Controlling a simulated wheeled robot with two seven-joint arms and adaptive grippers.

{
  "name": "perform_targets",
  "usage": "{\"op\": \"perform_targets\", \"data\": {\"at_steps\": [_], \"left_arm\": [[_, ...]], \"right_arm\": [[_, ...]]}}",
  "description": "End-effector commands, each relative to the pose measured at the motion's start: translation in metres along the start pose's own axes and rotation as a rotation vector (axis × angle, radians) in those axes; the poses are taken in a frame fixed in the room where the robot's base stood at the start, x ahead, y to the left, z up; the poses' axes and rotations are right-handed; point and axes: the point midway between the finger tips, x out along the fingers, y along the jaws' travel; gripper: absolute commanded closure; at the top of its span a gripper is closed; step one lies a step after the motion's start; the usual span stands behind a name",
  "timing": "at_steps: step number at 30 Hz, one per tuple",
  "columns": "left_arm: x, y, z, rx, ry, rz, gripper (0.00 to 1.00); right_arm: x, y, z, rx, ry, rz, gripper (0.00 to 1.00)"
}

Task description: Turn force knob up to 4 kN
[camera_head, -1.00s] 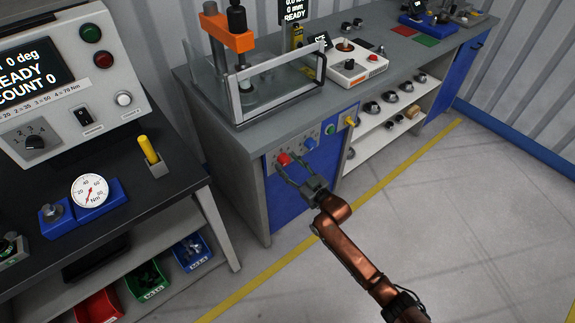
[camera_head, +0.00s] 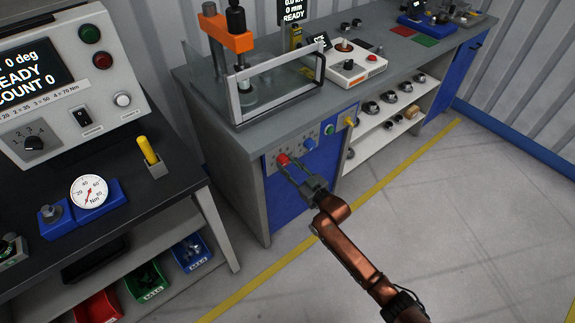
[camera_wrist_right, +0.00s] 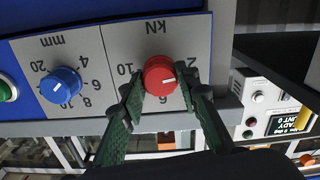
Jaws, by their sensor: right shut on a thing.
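The red force knob (camera_wrist_right: 159,75) sits on a grey panel marked kN, which looks upside down in the right wrist view. The 2 and 10 show beside it and a 6 below it; the finger hides part of the scale. The knob's white mark points right, just below the 2. My right gripper (camera_wrist_right: 160,90) is shut on the knob, one finger on each side. In the head view the knob (camera_head: 282,159) is on the press bench front, with my right gripper (camera_head: 289,165) at it. My left gripper is not in view.
A blue mm knob (camera_wrist_right: 61,85) is beside the red one, with a green button (camera_wrist_right: 6,90) beyond. A yellow handle (camera_head: 350,121) sticks out further right in the head view. The orange press (camera_head: 228,35) and its clear guard stand above. Open floor lies in front.

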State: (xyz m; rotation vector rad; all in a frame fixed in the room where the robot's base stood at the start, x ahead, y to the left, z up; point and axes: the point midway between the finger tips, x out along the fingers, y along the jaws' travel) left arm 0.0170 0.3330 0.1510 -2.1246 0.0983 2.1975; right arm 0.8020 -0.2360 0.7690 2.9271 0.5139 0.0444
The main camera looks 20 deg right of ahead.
Motion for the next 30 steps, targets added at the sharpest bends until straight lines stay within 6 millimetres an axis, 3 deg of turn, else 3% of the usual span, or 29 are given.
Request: {"op": "perform_targets", "data": {"at_steps": [4, 14, 30], "left_arm": [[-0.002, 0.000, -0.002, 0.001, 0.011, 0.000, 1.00], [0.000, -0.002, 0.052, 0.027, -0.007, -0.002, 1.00], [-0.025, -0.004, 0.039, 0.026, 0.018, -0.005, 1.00]], "right_arm": [[0.000, 0.001, -0.001, 0.023, -0.001, 0.001, 0.95], [0.000, 0.001, -0.004, 0.209, 0.001, 0.000, 0.95], [0.000, 0.001, -0.002, 0.669, 0.000, 0.000, 0.95]]}}
